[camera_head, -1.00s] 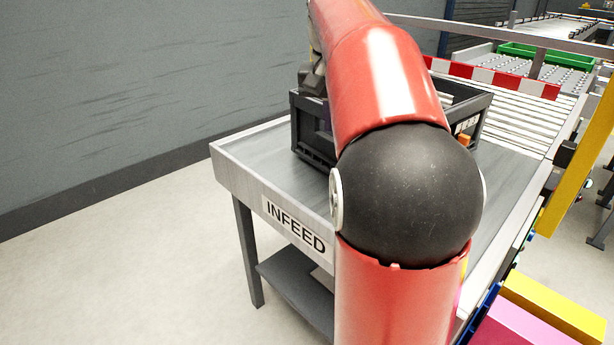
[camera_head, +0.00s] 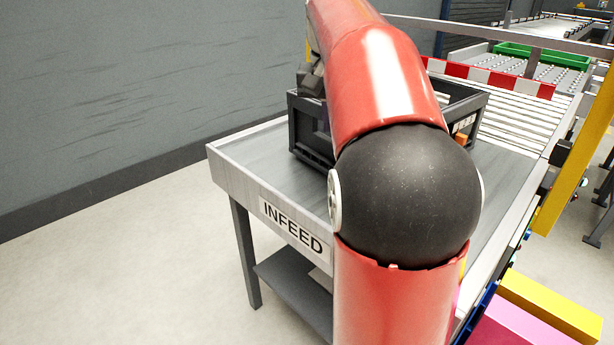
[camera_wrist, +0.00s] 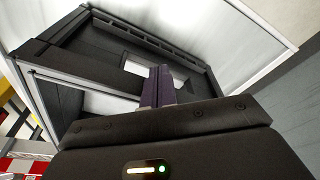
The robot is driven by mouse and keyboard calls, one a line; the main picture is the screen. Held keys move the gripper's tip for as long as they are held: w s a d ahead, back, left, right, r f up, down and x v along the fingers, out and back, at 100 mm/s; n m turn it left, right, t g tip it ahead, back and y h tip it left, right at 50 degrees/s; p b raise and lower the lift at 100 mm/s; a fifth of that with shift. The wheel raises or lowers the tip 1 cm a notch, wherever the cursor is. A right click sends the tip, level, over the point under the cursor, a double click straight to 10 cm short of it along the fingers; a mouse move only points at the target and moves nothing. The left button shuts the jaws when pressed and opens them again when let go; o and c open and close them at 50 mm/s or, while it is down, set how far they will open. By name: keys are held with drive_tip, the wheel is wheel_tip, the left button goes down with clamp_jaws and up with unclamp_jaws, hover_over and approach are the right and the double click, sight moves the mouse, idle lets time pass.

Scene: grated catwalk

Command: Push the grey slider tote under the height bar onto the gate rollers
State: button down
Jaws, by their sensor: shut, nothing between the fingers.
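The dark grey tote (camera_head: 303,125) sits on the infeed table (camera_head: 232,160), mostly hidden behind my red arm. It also shows in the wrist view (camera_wrist: 75,48), open and with cutouts in its walls. The red-and-white striped height bar (camera_head: 490,77) spans the lane beyond the tote, and the pale gate rollers (camera_head: 525,125) lie past the table surface. My gripper's dark body shows at the tote's left end in the head view, with its fingers hidden. In the wrist view the fingers of my gripper (camera_wrist: 157,88) are shut and empty, overlapping the tote; contact is unclear.
A grey wall (camera_head: 130,90) runs along the left. A yellow post (camera_head: 575,170) stands right of the lane. Yellow (camera_head: 550,305) and pink (camera_head: 505,330) boxes are at the lower right. A green tray (camera_head: 515,50) lies far back. The floor left of the table is clear.

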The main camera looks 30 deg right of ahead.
wheel_tip(320, 180, up, 8)
idle(0.7)
drive_tip(key=shift+s, duration=0.1)
idle(0.4)
